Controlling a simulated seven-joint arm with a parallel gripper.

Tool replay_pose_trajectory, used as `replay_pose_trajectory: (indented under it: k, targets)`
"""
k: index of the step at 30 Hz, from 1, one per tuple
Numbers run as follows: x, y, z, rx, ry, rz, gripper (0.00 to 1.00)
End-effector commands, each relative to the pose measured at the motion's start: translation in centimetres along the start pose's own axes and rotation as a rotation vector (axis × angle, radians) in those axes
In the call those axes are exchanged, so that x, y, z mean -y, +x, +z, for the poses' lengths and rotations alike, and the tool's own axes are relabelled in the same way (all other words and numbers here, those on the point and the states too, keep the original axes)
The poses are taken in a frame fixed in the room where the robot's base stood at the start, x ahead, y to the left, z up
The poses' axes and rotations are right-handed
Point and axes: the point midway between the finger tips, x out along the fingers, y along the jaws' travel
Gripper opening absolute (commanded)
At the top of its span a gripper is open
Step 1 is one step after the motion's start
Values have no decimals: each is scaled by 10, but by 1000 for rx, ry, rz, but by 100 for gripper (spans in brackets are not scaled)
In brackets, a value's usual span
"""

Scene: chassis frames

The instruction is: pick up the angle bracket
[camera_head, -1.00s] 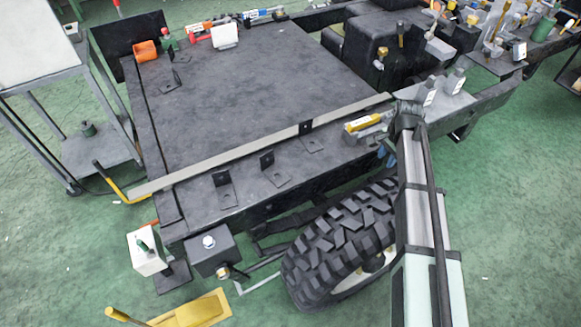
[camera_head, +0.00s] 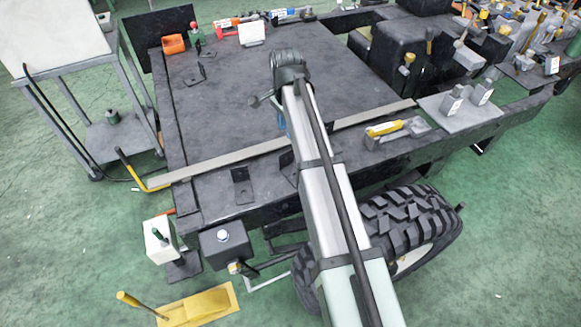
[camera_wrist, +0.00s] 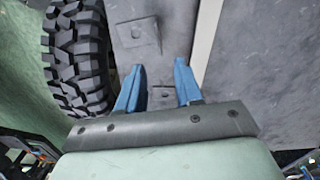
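Several dark angle brackets sit on the dark flat chassis deck. In the head view one bracket (camera_head: 241,185) stands near the front edge, left of my arm. Another bracket (camera_head: 287,160) is partly hidden behind my arm, and one more (camera_head: 195,75) stands at the back left. In the wrist view my gripper (camera_wrist: 159,66) has two blue fingers spread apart with nothing held. One bracket (camera_wrist: 163,95) shows between the fingers, partly hidden by the gripper body. Another bracket (camera_wrist: 138,36) lies beyond the fingertips. The head view mostly hides the gripper behind the arm.
A pale strip (camera_head: 230,157) crosses the deck (camera_head: 235,110). A tire (camera_head: 410,225) is at the front right. A yellow-handled tool (camera_head: 385,128) and grey blocks (camera_head: 455,98) lie at right. The deck's middle left is clear.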

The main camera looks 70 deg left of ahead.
Motion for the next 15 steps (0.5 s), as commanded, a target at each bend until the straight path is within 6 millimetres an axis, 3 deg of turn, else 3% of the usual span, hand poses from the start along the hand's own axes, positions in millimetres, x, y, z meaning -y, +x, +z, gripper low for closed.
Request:
replay_pose_trajectory:
  k: [5, 15]
  targets:
    - [1, 14, 4, 1, -2, 2, 35]
    - [1, 69, 3, 1, -2, 1, 35]
